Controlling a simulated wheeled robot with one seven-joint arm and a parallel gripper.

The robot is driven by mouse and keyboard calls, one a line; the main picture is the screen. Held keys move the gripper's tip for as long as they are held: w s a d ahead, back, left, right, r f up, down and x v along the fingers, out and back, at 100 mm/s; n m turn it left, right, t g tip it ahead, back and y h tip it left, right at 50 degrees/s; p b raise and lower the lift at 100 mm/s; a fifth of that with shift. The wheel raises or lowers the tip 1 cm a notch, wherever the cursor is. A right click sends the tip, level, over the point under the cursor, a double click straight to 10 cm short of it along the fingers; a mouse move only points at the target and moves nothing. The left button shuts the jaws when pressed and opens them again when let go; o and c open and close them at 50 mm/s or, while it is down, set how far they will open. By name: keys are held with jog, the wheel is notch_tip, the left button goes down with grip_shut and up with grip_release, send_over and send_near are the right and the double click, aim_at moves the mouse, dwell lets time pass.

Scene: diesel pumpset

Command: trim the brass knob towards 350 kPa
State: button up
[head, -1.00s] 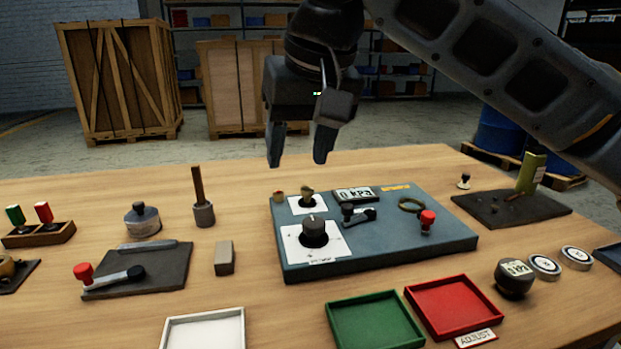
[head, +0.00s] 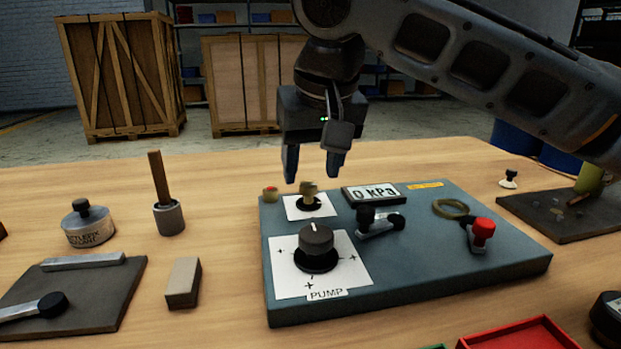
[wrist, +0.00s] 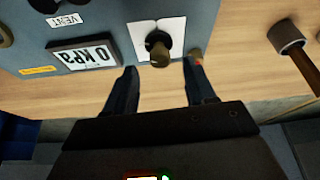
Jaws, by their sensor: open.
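The brass knob (head: 308,190) stands on a black collar on a white plate at the back left of the blue-grey pump panel (head: 440,270). It also shows in the wrist view (wrist: 160,58), beyond my fingertips and roughly between them. My gripper (head: 314,178) is open and empty, just above and behind the knob, fingers pointing down. I cannot tell from the head view whether a finger touches it. The display (head: 373,194) right of the knob reads 0 kPa; it appears upside down in the wrist view (wrist: 85,58).
The black PUMP knob (head: 316,240) stands in front of the brass knob. A black lever (head: 380,221) and a red-knobbed lever (head: 481,233) are to the right. A small brass piece with a red top (head: 270,193) sits at the panel's back left corner. Table left of the panel is partly clear.

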aim_at(309, 195)
jog(key=shift+x, duration=1.2)
grip_shut()
